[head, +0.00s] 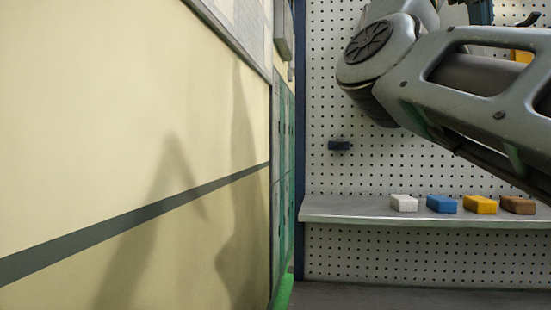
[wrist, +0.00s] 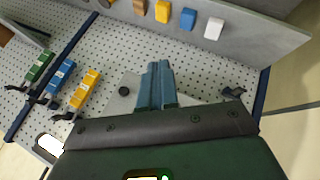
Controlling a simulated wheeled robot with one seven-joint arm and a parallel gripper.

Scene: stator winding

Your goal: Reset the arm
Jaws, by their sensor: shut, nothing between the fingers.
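My gripper (wrist: 158,66) shows in the wrist view with its two blue fingers together and nothing between them. The fingers point toward the pegboard (wrist: 205,65) and the shelf. In the head view my grey arm (head: 455,85) reaches across the upper right, in front of the pegboard. I cannot make out the fingertips in the head view.
A grey shelf (head: 340,209) holds a white block (head: 404,203), a blue block (head: 441,204), a yellow block (head: 480,205) and a brown block (head: 518,205). A dark bracket (head: 339,145) sits on the pegboard. Green (wrist: 39,67), blue (wrist: 61,76) and yellow (wrist: 84,89) items hang at left. A cream wall (head: 130,100) stands left.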

